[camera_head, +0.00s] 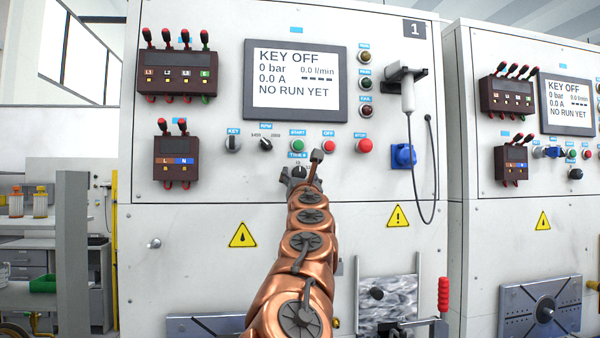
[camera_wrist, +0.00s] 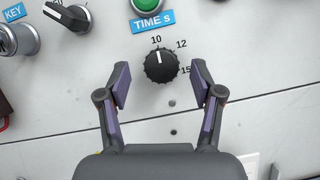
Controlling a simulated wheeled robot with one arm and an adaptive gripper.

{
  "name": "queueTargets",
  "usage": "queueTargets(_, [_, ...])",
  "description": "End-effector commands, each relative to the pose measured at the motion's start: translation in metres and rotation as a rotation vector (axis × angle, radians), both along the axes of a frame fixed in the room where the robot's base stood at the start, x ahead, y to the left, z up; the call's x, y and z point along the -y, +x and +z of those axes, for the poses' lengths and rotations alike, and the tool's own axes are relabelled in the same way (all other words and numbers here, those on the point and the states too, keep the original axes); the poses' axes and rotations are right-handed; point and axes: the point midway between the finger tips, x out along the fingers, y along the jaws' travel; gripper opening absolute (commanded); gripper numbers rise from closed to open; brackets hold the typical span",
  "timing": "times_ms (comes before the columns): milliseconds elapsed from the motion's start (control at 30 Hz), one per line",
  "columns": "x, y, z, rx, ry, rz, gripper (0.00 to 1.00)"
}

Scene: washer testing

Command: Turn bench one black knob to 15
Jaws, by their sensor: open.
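The black knob (camera_wrist: 161,66) sits under the blue "TIME s" label (camera_wrist: 153,24) in the wrist view, with marks 10, 12 and 15 around it. Its white pointer line points up, near the 10. My gripper (camera_wrist: 160,78) is open, with one finger on each side of the knob and gaps between. In the head view, the knob (camera_head: 297,173) shows just beyond the end of my copper arm on the panel marked 1, and my gripper (camera_head: 299,180) is around it, partly hidden by my arm.
Above the knob are a green START button (camera_head: 298,145), an OFF button (camera_head: 329,146) and a red STOP button (camera_head: 364,146). A KEY switch (camera_head: 233,144) and RPM knob (camera_head: 266,144) sit to the left. The screen (camera_head: 295,80) reads KEY OFF. Panel below is mostly clear.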

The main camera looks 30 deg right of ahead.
Motion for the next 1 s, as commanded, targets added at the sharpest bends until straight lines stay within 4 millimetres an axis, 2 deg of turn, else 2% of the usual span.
queueTargets(300, [0.01,0.014,0.007,0.0,0.002,-0.002,0.66])
queueTargets(700, [0.011,0.016,0.007,0.001,0.001,-0.003,0.65])
queueTargets(1000, [0.011,0.016,0.007,0.0,0.001,-0.003,0.34])
